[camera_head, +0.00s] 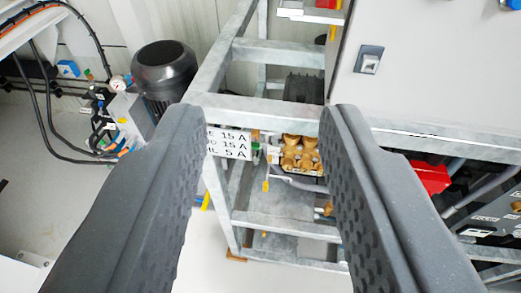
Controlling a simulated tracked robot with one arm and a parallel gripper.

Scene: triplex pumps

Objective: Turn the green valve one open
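My gripper (264,118) is open, with its two dark textured fingers wide apart in the foreground and nothing held between them. Beyond the gap, a small green part (256,147) shows on the metal frame, just right of a white label plate and beside brass fittings (300,153). It is too small to tell whether this is the green valve or how its handle is set. A yellow-tipped part (266,185) hangs just below it. The fingers are apart from all of these, which lie farther away.
A galvanised steel frame (265,108) spans the middle. A grey cabinet (430,70) fills the upper right, with a red part (428,176) below it. A dark motor (164,72) and hoses stand at the left. Pale floor is open at the lower left.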

